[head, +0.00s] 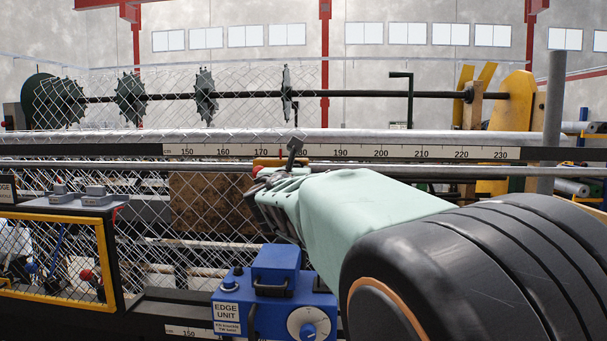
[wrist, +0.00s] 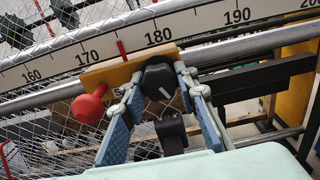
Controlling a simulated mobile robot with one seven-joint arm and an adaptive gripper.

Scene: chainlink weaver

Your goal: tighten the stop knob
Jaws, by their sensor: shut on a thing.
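The stop knob (wrist: 160,82) is black with a white line on its face. It sits on the orange stop block (wrist: 108,74), on the rail under the scale. My gripper (wrist: 157,90) has its two blue-grey fingers on either side of the knob and is shut on it. A red pointer (wrist: 121,48) rises from the block to the scale, about midway between 170 and 180. A red ball handle (wrist: 88,108) sticks out at the block's left end. In the head view my gripper (head: 268,200) reaches in below the orange stop block (head: 268,162) and hides the knob.
The white scale (head: 400,153) runs along the machine above a grey rail (head: 400,170). A blue edge unit (head: 277,270) with a dial stands below my gripper. Chain-link mesh (head: 140,200) and a yellow-framed guard (head: 107,262) are to the left.

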